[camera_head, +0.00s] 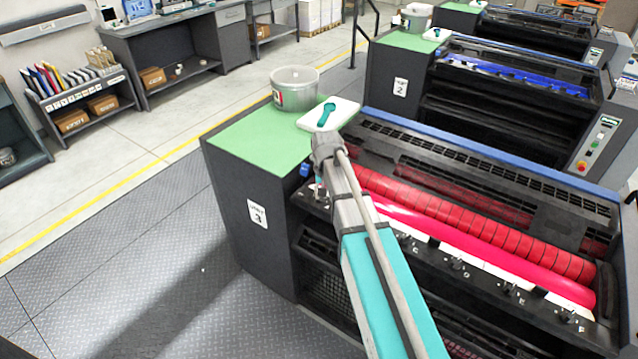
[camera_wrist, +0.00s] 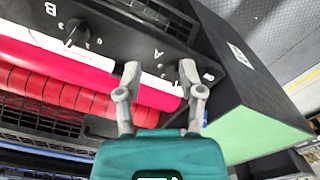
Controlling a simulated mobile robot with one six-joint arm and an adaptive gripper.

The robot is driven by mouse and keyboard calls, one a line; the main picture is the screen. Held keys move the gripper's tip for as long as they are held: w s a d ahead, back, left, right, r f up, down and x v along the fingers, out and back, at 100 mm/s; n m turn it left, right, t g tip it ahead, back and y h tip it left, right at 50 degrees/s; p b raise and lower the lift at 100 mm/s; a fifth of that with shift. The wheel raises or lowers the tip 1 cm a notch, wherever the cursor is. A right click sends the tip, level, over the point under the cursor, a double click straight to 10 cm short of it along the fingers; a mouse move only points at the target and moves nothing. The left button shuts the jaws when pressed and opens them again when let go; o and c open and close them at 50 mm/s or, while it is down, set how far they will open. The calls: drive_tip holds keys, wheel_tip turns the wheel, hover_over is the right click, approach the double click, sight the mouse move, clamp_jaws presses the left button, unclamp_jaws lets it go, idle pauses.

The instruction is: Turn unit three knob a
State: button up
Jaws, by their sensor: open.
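Unit three (camera_head: 257,213) is the nearest press in the head view, with a black front panel and letter-marked knobs beside red rollers. In the wrist view, the letter A (camera_wrist: 158,54) shows between my gripper's fingers. My gripper (camera_wrist: 160,70) is open, one finger left of the A and one right of it. Knob A, a dark shape (camera_wrist: 173,73) by the right finger, is mostly hidden behind that finger; I cannot tell whether they touch. Knob B (camera_wrist: 75,34) stands clear to the left. In the head view, my arm hides knob A.
A green-topped cabinet (camera_head: 240,140) adjoins the panel at left, holding a metal pot (camera_head: 294,88) and a white pad with a teal tool (camera_head: 326,113). Magenta and red rollers (camera_head: 480,228) lie close to the panel. Unit two (camera_head: 400,87) stands behind. Floor at left is clear.

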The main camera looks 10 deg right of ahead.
drive_tip(key=w+r+m+p, duration=0.1)
drive_tip(key=w+r+p, duration=0.4)
drive_tip(key=w+r, duration=0.1)
drive_tip(key=shift+w+a+r, duration=0.15)
drive_tip(key=shift+w+a, duration=0.1)
drive_tip(key=shift+w, duration=0.65)
drive_tip(key=shift+f+b, duration=0.2)
drive_tip(key=shift+b, duration=0.1)
wheel_tip(320, 180, down, 13)
drive_tip(key=b, duration=1.3)
drive_tip(key=shift+f, duration=0.2)
clamp_jaws()
